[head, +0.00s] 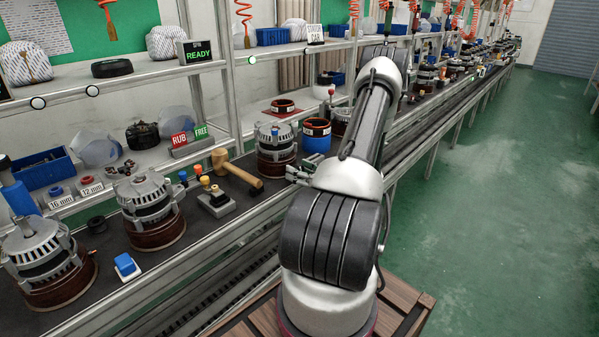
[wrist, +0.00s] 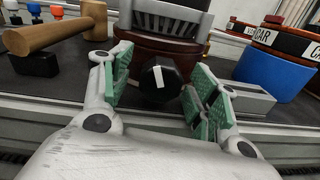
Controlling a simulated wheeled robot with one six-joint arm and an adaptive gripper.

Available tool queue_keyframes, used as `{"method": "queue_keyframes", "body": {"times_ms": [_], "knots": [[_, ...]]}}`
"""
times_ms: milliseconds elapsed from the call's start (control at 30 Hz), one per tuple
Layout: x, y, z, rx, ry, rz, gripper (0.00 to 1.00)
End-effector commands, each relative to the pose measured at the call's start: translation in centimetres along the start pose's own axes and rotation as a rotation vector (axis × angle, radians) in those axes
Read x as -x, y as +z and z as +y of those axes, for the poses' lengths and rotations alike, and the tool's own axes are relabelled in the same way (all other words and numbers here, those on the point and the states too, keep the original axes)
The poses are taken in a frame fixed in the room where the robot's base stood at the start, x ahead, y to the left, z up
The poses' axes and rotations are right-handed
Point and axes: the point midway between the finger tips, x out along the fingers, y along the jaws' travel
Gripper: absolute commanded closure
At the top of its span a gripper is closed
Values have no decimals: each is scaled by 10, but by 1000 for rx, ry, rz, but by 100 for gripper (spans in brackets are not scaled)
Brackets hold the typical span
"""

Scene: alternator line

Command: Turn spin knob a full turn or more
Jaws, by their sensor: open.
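The spin knob (wrist: 158,80) is a black, faceted knob with a white mark. In the wrist view it sits low at the front of an alternator (wrist: 165,35) with a copper-brown base. My gripper (wrist: 157,88) has its green-padded fingers apart, one on each side of the knob, with a visible gap on both sides. In the head view my gripper (head: 301,173) is beside the alternator (head: 276,150) on the bench, and the knob is not visible there. A small sign (head: 198,51) on the shelf reads SPIN READY, in green letters below.
A wooden mallet (wrist: 58,32) lies left of my gripper. A blue container (wrist: 262,72) with a copper ring labelled CAR on top stands to the right, near a grey block (wrist: 250,98). More alternators (head: 150,210) stand along the bench. The green floor (head: 490,190) at right is clear.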

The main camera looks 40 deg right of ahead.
Motion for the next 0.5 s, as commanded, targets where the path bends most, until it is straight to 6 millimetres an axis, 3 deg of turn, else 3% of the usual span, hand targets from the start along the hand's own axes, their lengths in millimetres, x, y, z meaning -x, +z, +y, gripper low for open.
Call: {"method": "queue_keyframes", "body": {"times_ms": [33, 267, 500], "knots": [[0, 0, 0, 0, 0, 0, 43], [0, 0, 0, 0, 0, 0, 85], [0, 0, 0, 95, 0, -3, 86]]}}
